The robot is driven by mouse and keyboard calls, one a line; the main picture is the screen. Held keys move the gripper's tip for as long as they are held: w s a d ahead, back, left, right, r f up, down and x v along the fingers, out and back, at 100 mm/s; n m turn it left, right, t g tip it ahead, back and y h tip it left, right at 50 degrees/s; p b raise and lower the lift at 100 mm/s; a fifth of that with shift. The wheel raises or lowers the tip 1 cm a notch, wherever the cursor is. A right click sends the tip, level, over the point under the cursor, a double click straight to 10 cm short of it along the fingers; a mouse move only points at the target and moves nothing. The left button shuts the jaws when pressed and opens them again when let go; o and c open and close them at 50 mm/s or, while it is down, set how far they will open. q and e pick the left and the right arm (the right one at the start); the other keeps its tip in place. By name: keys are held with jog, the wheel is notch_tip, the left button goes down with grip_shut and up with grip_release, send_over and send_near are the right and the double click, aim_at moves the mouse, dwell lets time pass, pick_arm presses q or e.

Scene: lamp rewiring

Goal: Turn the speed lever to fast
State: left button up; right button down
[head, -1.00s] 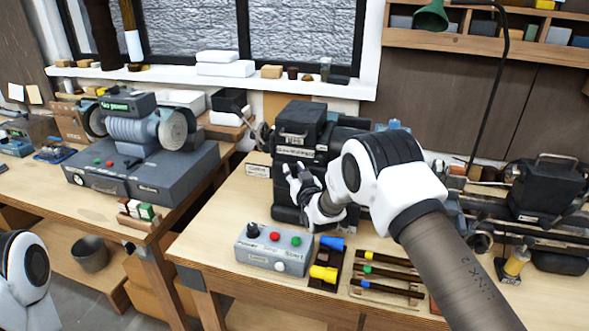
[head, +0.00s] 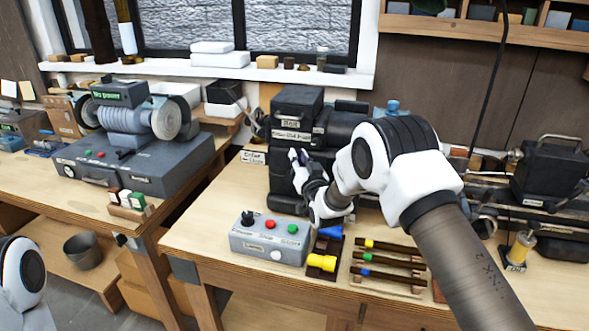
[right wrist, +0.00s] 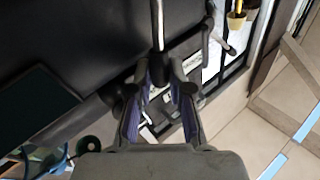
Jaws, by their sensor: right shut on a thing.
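A dark machine (head: 295,105) with pale label plates stands on the bench in front of my right arm. My right gripper (head: 297,155) is at its front face, below the labels. In the right wrist view, a thin metal rod (right wrist: 157,22), seemingly the speed lever, runs down to between the fingertips of my right gripper (right wrist: 160,72). The gripper is shut on it. The lever's setting and its markings cannot be read. In the head view the lever is hidden or too small to make out. My left gripper is out of view.
A grey control box (head: 270,240) with a black knob and coloured buttons sits below the gripper. Blue and yellow pieces (head: 322,262) and a rack of dark rods (head: 388,265) lie beside it. A grinder-like machine (head: 130,120) stands on the left bench.

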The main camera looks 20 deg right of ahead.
jog(key=d+m+t+b, duration=0.1)
jog(key=m+b, duration=0.1)
jog(key=b, duration=0.1)
jog(key=s+d+f+m+t+h+b, duration=0.1)
jog(key=b, duration=0.2)
jog(key=shift+s+f+m+b, duration=0.15)
jog(key=shift+f+m+b, duration=0.05)
jog(key=shift+m+b, duration=0.2)
jog(key=c, duration=1.3)
grip_release()
jog(key=v, duration=1.2)
jog(key=shift+a+r, duration=0.1)
jog(key=shift+a, duration=0.05)
